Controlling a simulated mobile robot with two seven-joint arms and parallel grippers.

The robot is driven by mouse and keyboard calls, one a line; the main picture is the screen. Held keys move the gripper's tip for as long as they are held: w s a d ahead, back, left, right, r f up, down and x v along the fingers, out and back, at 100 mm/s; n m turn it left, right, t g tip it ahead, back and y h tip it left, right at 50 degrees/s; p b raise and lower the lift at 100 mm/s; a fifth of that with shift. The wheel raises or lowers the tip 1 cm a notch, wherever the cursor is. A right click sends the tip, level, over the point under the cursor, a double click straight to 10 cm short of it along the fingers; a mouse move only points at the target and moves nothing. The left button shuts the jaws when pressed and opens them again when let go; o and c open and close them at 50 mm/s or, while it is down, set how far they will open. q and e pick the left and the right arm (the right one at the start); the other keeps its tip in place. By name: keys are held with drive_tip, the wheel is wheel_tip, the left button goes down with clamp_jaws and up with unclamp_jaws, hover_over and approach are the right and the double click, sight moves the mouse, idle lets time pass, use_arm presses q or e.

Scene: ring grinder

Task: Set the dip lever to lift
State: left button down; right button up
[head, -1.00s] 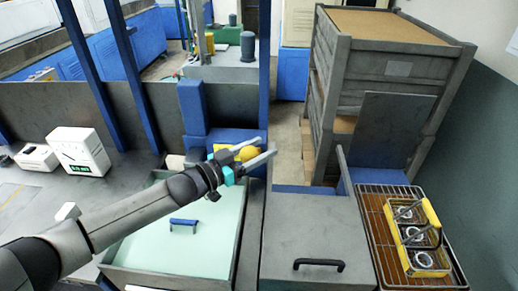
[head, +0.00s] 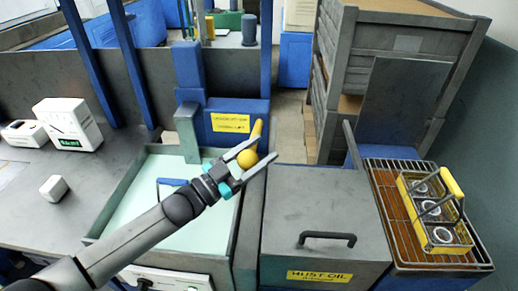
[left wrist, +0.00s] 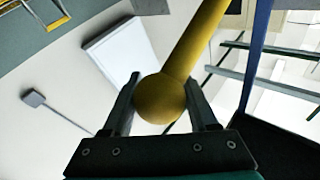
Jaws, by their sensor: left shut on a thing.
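The dip lever (head: 257,133) is a yellow bar with a round yellow knob (head: 247,158) at its near end. It stands beside the blue housing with a yellow label (head: 230,123), behind the pale green tank (head: 146,215). My left gripper (head: 256,156) is shut on the knob, with one finger on each side. In the left wrist view the knob (left wrist: 160,99) sits between the fingers (left wrist: 163,112), and the bar (left wrist: 200,38) runs up and away to the right. The lever's pivot is not clear. My right gripper is not in view.
A grey lidded box (head: 320,215) with a black handle stands right of the tank. Further right, a yellow-framed basket (head: 425,205) with several rings sits on a wire rack (head: 395,208). White devices (head: 68,125) stand on the left bench.

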use_arm(q)
wheel_tip(320, 180, down, 9)
drive_tip(key=s+m+h+b, duration=0.2)
drive_tip(key=m+b, duration=0.1)
drive_tip(key=b, duration=0.7)
drive_tip(key=shift+r+h, duration=0.2)
drive_tip(key=shift+h, duration=0.1)
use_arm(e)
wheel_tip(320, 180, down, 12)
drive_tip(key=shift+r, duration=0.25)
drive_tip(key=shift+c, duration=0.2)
